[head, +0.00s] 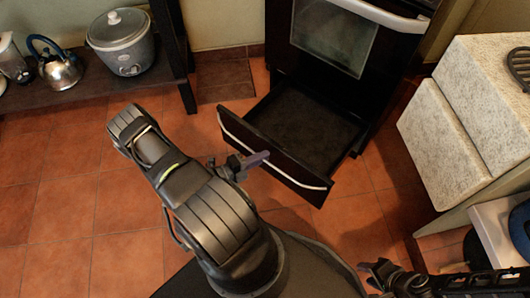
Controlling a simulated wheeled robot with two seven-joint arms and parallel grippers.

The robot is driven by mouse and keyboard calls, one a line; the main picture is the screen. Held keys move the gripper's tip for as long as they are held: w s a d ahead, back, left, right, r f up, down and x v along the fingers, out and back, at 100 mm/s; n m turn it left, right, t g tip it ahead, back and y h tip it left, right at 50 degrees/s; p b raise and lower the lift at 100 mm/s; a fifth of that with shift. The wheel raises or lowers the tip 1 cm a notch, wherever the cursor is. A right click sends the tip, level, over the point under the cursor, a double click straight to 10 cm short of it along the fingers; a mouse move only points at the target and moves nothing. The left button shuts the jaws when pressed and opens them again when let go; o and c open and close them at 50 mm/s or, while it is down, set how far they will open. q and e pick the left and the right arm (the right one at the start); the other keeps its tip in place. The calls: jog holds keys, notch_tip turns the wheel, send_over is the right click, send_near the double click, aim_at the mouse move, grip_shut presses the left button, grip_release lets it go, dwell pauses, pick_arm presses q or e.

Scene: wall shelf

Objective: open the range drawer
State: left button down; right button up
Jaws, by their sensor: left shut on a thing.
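The range drawer (304,131) at the bottom of the black oven is pulled well out, and its dark inside looks empty. A curved silver handle (298,181) runs along the top of its front. My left gripper (257,159) is at the middle of the drawer front, shut on the handle; the exact contact is partly hidden by the fingers. My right gripper (384,275) is low at the right, away from the drawer, and its fingers are too dark and small to read.
The oven door (335,38) above the drawer is closed. A granite-topped counter (448,140) stands to the right. A low dark shelf (80,88) with a slow cooker (124,42) and a kettle (57,67) is at the left. Tiled floor is clear in front of the shelf.

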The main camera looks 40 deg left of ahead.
pick_arm(q)
jog(key=c, duration=1.5)
grip_release()
jog(key=shift+s, duration=0.1)
jog(key=p+v, duration=0.1)
jog(key=v, duration=0.6)
jog(key=shift+s, duration=0.3)
jog(key=shift+a, duration=0.1)
